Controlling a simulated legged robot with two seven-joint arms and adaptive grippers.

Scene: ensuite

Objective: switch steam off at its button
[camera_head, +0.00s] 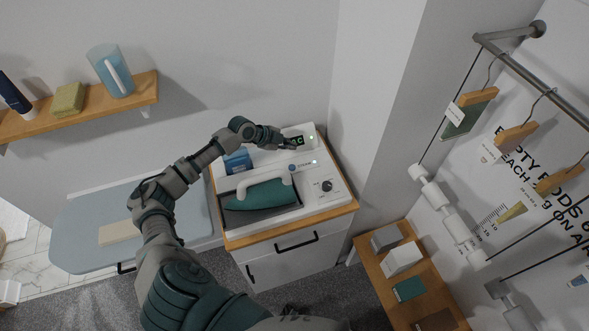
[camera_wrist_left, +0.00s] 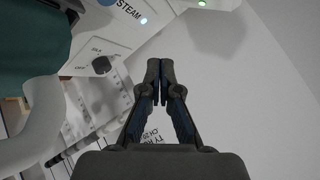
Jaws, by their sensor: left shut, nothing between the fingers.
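The steam button (camera_head: 291,168) is a small blue disc on the white ironing station (camera_head: 326,171). My left gripper (camera_head: 289,144) is shut and empty, behind the button near the display in the head view. In the left wrist view its closed fingertips (camera_wrist_left: 160,68) are apart from the button, to its right. My right gripper is not in view.
A teal iron (camera_head: 262,196) rests on the station, with a dark dial (camera_head: 327,186) to its right and a blue container (camera_head: 238,161) behind it. A green lamp (camera_head: 311,138) glows by the display. A wall stands close on the right. An ironing board (camera_head: 85,225) is left.

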